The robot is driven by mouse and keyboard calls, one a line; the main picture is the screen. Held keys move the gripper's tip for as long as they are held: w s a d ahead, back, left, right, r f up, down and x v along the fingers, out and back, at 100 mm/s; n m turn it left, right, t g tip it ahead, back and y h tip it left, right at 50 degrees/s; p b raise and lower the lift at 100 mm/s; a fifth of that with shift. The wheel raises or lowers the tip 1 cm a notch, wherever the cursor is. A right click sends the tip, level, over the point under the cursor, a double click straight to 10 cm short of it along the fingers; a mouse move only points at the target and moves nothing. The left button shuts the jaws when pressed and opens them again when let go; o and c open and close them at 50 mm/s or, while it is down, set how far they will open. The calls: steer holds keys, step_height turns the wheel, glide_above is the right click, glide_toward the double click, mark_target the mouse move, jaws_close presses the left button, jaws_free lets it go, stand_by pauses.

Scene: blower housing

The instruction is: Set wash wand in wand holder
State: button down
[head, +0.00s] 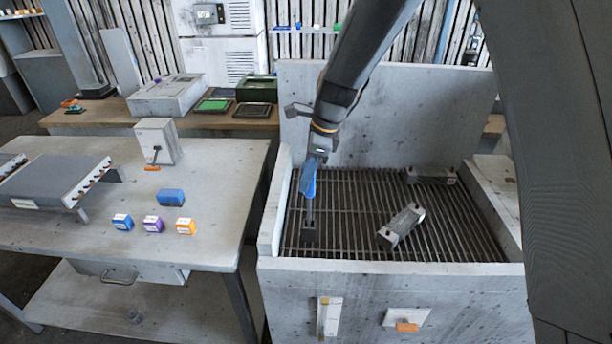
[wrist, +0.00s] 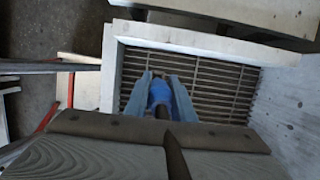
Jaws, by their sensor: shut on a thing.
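The wash wand (head: 309,184) has a blue handle, a dark straight shaft and a dark block-shaped head. My gripper (head: 314,162) is shut on the handle and holds the wand nearly upright, head down, over the left part of the wash basin's grate (head: 345,235). I cannot tell whether the head touches the grate. In the wrist view the blue handle (wrist: 159,92) sits between the two pale blue fingers of my gripper (wrist: 160,100). I cannot make out the wand holder for certain; a pale upright plate (head: 328,316) is on the basin's front wall.
Two grey metal parts lie on the grate, one at the middle right (head: 401,225) and one at the back (head: 430,176). The basin has raised walls (head: 390,277) and a tall back panel (head: 420,120). A workbench (head: 90,225) with small coloured boxes stands at left.

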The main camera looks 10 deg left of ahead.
mark_target(306, 197)
steer(key=shift+f, duration=0.25)
stand_by(0.4)
steer(key=shift+f+b, duration=0.65)
steer(key=shift+f, duration=0.75)
steer(key=shift+f+b, duration=0.4)
steer(key=shift+f, duration=0.75)
steer(key=shift+f, duration=0.75)
stand_by(0.7)
steer(key=c, duration=1.4)
jaws_free()
steer(key=shift+c, duration=0.2)
